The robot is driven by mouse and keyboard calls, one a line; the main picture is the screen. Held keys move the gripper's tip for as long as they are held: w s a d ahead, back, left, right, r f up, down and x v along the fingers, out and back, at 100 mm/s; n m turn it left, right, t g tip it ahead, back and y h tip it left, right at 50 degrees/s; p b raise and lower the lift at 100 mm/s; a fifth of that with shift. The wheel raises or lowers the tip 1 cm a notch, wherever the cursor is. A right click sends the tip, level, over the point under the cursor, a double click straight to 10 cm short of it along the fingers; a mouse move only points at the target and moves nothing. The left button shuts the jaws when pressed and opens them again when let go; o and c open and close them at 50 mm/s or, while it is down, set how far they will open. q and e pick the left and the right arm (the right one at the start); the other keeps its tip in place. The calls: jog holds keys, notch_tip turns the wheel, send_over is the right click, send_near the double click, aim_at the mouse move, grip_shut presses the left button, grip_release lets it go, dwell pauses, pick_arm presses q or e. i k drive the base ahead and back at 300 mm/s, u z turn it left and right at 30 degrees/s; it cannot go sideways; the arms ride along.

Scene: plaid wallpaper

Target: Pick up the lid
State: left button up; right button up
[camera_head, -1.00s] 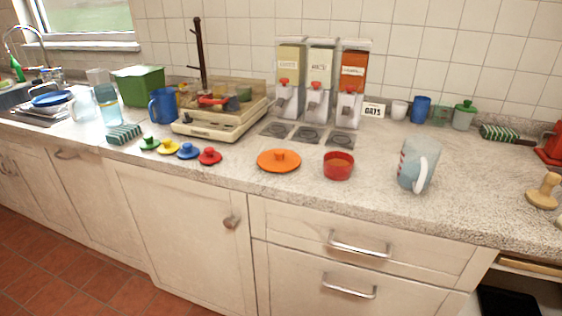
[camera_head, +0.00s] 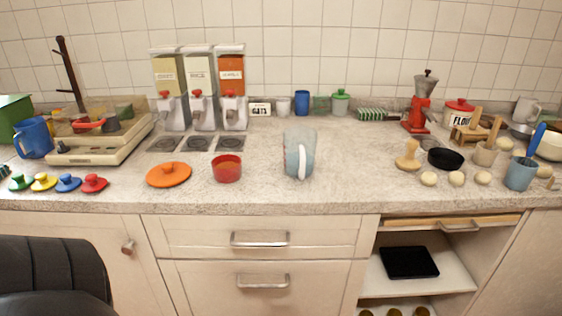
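Several lids lie on the counter in the head view. A large orange lid (camera_head: 169,174) with a knob lies flat left of a red bowl (camera_head: 227,168). Four smaller lids sit in a row at the left: green (camera_head: 20,182), yellow (camera_head: 43,181), blue (camera_head: 67,182) and red (camera_head: 94,183). A green-lidded jar (camera_head: 340,102) and a red-lidded flour canister (camera_head: 459,111) stand farther back. Which lid is meant cannot be told. A black part of my arm shows at the lower left; neither gripper's fingers are in view.
A light blue pitcher (camera_head: 299,153) stands near the middle of the counter (camera_head: 345,185). Three dispensers (camera_head: 199,88) stand at the back. A beige appliance (camera_head: 98,145) is at the left. Eggs, a black bowl (camera_head: 445,158) and a blue cup (camera_head: 520,173) crowd the right. Counter right of the pitcher is clear.

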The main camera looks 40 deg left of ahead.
aim_at(167, 174)
jog(key=z, duration=1.15)
jog(key=k, duration=1.45)
jog(key=u, duration=0.65)
